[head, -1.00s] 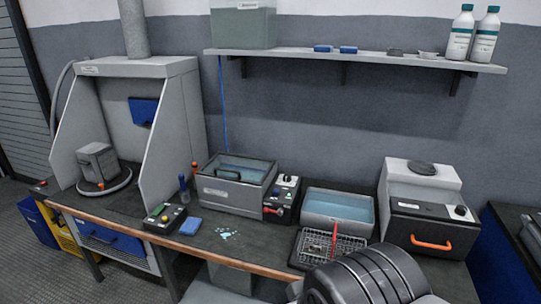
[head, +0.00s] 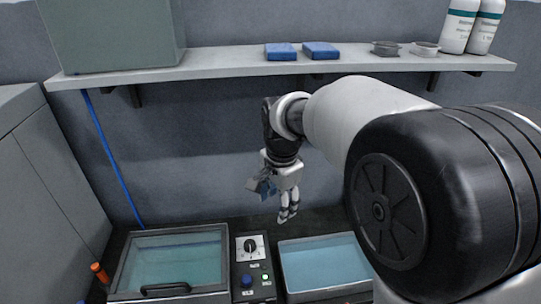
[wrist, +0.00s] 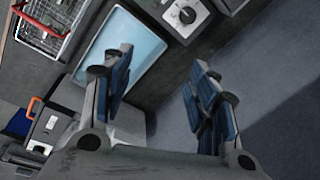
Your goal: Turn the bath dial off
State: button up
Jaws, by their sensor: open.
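The bath dial (head: 250,246) is a black knob on a white plate, on the dark control panel right of the bath (head: 175,255) of blue-green liquid. The knob's pointer looks roughly upright; its exact setting is too small to read. A green light (head: 265,276) shows below it. My gripper (head: 276,200) is open and empty, in the air above the panel and slightly to its right. In the wrist view my open fingers (wrist: 160,72) are spread, and the dial (wrist: 187,14) shows beyond them at the top, apart from them.
A second tray of blue liquid (head: 325,262) stands right of the panel. The shelf (head: 220,67) on the wall holds blue blocks, small dishes and bottles. An orange-topped tool (head: 98,270) stands left of the bath. The wrist view shows a wire basket (wrist: 55,30) with a red handle.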

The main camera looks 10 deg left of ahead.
aim_at(250, 244)
jog(key=w+a+f+m+p, duration=0.2)
jog(key=w+a+f+m, duration=0.15)
jog(key=a+f, duration=0.45)
jog(key=shift+g, duration=0.4)
jog(key=f+b, duration=0.1)
jog(key=f, duration=0.4)
jog(key=w+f+b, duration=0.1)
jog(key=f+b, duration=0.1)
jog(key=f, duration=0.4)
jog(key=f+b, duration=0.2)
jog(key=f, duration=0.4)
jog(key=shift+w+a+f, duration=0.15)
jog(key=shift+w+a, duration=0.2)
jog(key=shift+a, duration=0.05)
jog(key=shift+c, duration=0.3)
jog(key=c, duration=1)
